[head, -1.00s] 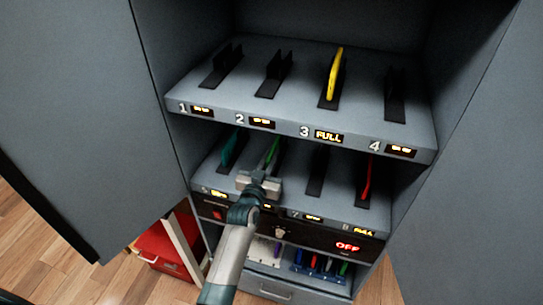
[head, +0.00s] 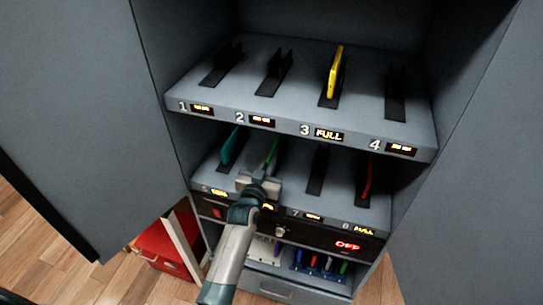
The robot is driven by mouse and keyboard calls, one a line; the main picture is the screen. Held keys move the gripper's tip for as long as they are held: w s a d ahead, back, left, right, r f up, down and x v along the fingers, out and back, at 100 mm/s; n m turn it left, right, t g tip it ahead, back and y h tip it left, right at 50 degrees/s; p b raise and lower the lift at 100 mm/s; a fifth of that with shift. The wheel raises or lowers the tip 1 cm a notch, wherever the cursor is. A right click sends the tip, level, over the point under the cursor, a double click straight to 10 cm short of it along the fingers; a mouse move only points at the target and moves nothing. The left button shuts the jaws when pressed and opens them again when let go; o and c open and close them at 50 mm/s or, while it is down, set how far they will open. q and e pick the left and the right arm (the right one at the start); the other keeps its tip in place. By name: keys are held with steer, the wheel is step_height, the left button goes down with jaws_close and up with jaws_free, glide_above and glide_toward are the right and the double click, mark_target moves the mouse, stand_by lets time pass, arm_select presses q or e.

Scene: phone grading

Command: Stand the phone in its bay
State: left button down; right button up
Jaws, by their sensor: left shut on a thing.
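A green phone (head: 272,152) stands on edge in the second bay of the lower shelf, seen thin from its edge. My left gripper (head: 261,180) is at the front of that bay, shut on the green phone. The gripper hides the phone's near end and most of the bay, so I cannot tell how deep it sits. The small display below the gripper is partly covered and its text is unreadable. My right gripper is not in view.
The lower shelf (head: 338,195) also holds a teal phone (head: 231,147) at left and a red one (head: 368,180) at right; bay 7 (head: 318,172) is empty. On the upper shelf (head: 290,127), a yellow phone (head: 334,72) fills bay 3. Cabinet doors (head: 75,100) flank both sides.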

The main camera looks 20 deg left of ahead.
arm_select(q)
steer(key=c, duration=1.8)
jaws_free()
steer(key=shift+o, duration=0.2)
steer(key=shift+s+f, duration=0.1)
steer(key=shift+s, duration=0.05)
steer(key=shift+s, duration=0.55)
steer(key=s+b, duration=0.4)
steer(key=s, duration=1.2)
steer(key=shift+a+b, duration=0.3)
